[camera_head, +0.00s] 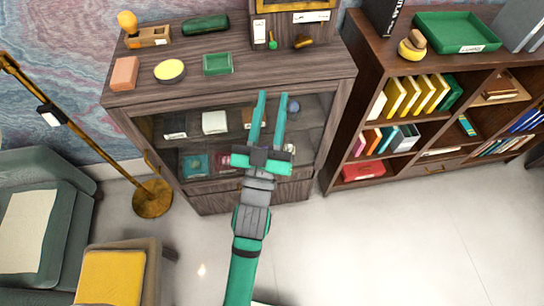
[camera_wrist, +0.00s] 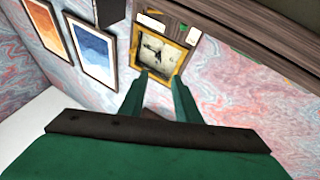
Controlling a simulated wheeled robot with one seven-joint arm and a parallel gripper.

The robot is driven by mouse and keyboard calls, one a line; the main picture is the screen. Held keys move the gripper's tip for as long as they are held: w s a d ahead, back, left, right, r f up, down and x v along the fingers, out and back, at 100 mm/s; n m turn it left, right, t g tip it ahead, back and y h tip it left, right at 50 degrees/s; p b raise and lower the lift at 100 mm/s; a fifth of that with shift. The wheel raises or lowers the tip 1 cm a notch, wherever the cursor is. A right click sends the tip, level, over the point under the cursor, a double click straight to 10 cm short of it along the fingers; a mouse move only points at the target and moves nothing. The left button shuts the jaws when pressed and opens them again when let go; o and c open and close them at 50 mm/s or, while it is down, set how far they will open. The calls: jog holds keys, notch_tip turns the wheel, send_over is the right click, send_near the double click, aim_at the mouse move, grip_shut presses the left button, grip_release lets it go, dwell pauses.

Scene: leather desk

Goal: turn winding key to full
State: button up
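A gold-framed box (camera_head: 266,8), cut off by the top edge in the head view, stands at the back of the cabinet top. In the wrist view a gold-framed clock-like face (camera_wrist: 160,52) shows just beyond my fingertips. A small brass piece (camera_head: 303,41) and a small green piece (camera_head: 272,44) are in front of the box. I cannot tell whether either is the winding key. My gripper (camera_head: 271,95) is open and empty, with its green fingers apart, in front of the cabinet. Its fingers also show in the wrist view (camera_wrist: 160,76).
The wooden cabinet (camera_head: 215,88) also carries a green tray (camera_head: 217,64), a yellow round dish (camera_head: 169,70) and a pink block (camera_head: 125,73). A bookcase (camera_head: 350,65) stands right, a floor lamp (camera_head: 152,198) and armchair left. Pale floor (camera_head: 400,240) is clear at lower right.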

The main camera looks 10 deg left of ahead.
jog(key=s+d+f+m+g+h, duration=0.1)
jog(key=s+f+m+g, duration=0.1)
jog(key=s+f, duration=0.5)
notch_tip(320, 180, down, 4)
jog(key=shift+d+g, duration=0.3)
jog(key=shift+d, duration=0.05)
jog(key=s+d+f+g, duration=0.2)
jog(key=s+f, duration=0.5)
jog(key=s, duration=0.4)
jog(key=s+d+f+g, duration=0.3)
jog(key=s+d+f, duration=0.2)
jog(key=s, duration=0.7)
notch_tip(320, 180, down, 2)
jog(key=shift+d+f+n+y, duration=0.1)
jog(key=shift+d+n+y, duration=0.15)
jog(key=shift+n+y, duration=0.05)
dwell(0.5)
